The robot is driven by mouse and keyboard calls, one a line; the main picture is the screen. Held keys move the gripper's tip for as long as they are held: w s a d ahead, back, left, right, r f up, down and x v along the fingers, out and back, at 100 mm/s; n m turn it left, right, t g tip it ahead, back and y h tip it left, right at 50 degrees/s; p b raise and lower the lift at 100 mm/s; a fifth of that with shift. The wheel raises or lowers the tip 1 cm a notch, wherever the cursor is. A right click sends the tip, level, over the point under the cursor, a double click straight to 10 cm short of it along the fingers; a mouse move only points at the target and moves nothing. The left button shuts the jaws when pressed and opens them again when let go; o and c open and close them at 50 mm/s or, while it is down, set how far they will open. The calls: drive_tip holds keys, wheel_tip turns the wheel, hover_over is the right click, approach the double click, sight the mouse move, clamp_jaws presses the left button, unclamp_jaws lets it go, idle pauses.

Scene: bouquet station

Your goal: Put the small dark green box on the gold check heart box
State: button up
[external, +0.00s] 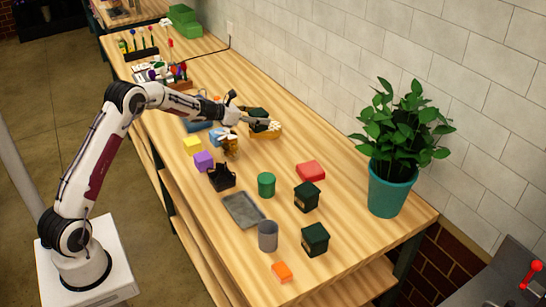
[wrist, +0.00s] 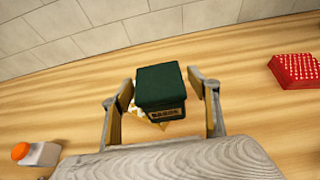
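The small dark green box (wrist: 161,86) is upright between my fingers in the wrist view, with a label on its near face. In the external view the dark green box (external: 257,113) is at the far part of the bench. The gold check heart box (external: 266,132) is directly beneath it, and the green box appears to rest on it. In the wrist view only bits of the heart box (wrist: 152,122) show below and beside the green box. My gripper (wrist: 160,84) is open around the green box, with a narrow gap on each side.
Two other dark green boxes (external: 306,197) (external: 314,240) stand nearer the bench's front end. A red box (external: 311,171) and a potted plant (external: 390,190) are to the right. An orange-capped bottle (wrist: 36,153) lies left of my gripper. Bare wood surrounds the heart box's right side.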

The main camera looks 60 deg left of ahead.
drive_tip(key=shift+r, duration=0.2)
drive_tip(key=shift+s+r, duration=0.15)
drive_tip(key=shift+s, duration=0.15)
drive_tip(key=v, duration=1.1)
drive_tip(key=shift+s, duration=0.2)
idle(0.7)
